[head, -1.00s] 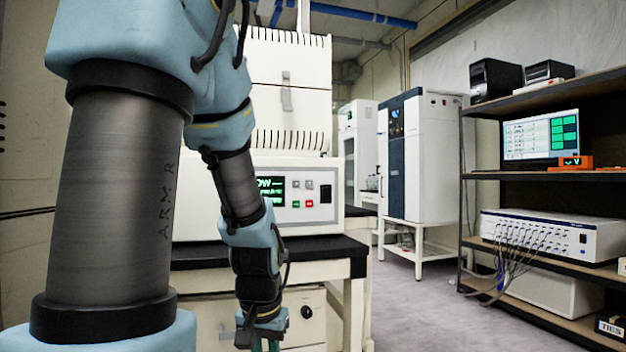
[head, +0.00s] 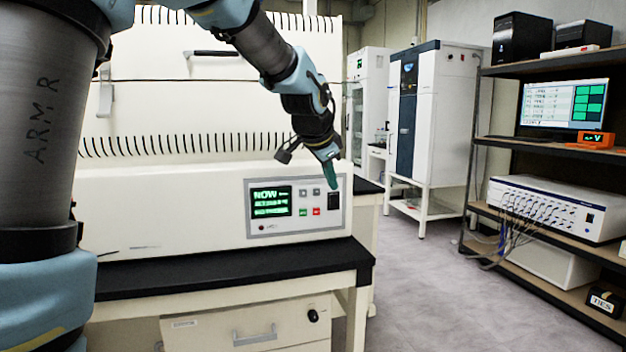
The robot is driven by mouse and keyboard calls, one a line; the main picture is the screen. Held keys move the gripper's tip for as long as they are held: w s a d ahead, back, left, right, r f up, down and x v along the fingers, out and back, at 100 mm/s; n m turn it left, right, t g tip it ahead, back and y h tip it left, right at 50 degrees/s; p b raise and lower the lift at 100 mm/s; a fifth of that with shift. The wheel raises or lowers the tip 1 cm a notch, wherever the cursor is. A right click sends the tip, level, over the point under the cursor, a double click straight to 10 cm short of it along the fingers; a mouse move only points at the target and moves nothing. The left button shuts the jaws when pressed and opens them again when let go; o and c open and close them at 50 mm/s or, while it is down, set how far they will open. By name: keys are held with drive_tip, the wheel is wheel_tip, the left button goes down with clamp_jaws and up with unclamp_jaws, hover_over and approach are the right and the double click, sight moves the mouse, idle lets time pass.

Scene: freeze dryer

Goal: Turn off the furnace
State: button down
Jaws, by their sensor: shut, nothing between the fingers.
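The furnace (head: 170,215) is a wide cream cabinet with slotted vents, standing on a black-topped bench. Its control panel (head: 297,232) is at the lower right of its front. The panel has a lit display (head: 271,201) with green text reading "NOW", small grey, green and red buttons, and a dark rocker switch (head: 334,216) at the right. My gripper (head: 333,186) is shut and empty, pointing down just above the dark switch. Its tip overlaps the panel's upper right in the picture; I cannot tell whether it touches.
The black bench top (head: 230,264) has a bare strip in front of the furnace. A tall white and dark blue cabinet (head: 436,110) stands behind on the right. A shelf rack (head: 560,143) with a monitor and instruments is at the far right. The grey floor (head: 425,290) between is clear.

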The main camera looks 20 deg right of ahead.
drive_tip(key=shift+w+d+r, duration=0.1)
drive_tip(key=shift+r, duration=0.3)
drive_tip(key=p, duration=0.2)
approach(334, 202)
drive_tip(key=s+x, duration=0.1)
drive_tip(key=x, duration=0.5)
drive_tip(key=shift+d, duration=0.25)
